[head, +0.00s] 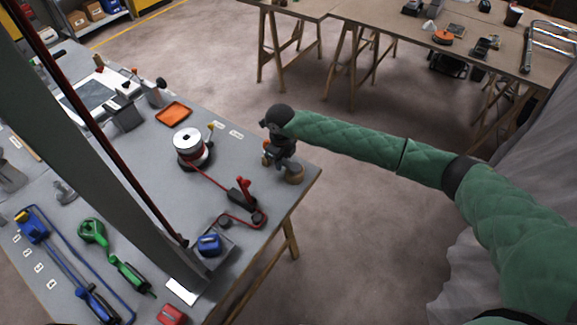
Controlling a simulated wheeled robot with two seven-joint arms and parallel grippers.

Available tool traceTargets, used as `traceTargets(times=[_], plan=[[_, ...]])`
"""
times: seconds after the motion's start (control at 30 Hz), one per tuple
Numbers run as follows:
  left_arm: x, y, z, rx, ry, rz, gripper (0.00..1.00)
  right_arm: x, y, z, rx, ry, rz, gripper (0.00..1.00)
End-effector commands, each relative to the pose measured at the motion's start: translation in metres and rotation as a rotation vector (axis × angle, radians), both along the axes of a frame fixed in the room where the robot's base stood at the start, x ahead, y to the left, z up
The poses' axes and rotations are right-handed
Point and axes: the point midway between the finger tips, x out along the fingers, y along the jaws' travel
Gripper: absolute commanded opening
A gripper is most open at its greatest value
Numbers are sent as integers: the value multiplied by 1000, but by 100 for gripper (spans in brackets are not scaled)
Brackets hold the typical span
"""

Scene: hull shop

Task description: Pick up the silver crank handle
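I cannot pick out the silver crank handle with certainty. A small grey metal piece (65,192) lies on the left part of the grey workbench (150,190). My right arm, in a green quilted sleeve, reaches in from the right. Its dark gripper (276,158) is over the bench's right corner, beside a small brownish round item (293,174). The fingers are too small and dark to tell if they are open or hold anything. My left gripper is not in view.
A second table (375,22) stands behind.

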Motion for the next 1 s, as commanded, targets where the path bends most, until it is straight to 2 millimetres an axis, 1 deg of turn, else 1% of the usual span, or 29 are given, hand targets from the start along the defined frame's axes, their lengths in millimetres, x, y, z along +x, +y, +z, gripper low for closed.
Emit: traceTargets(times=[0.03,0.07,0.3,0.4,0.47,0.57,0.67,0.77,0.8,1.0], plan=[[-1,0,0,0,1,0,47,0,0,0,0,0,0,4],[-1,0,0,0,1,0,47,0,0,0,0,0,0,0],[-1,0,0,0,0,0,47,0,0,1,1,-1,0,0],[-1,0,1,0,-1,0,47,1,0,5,0,-1,0,0],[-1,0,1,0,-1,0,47,1,0,10,1,-2,0,0],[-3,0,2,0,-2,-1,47,1,0,25,1,-3,1,0],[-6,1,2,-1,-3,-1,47,1,0,45,1,-4,1,0],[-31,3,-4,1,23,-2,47,-22,3,58,1,-1,4,0],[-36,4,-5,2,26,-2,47,-31,4,63,2,-1,5,0],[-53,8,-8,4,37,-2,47,-71,9,86,2,-1,3,0]])
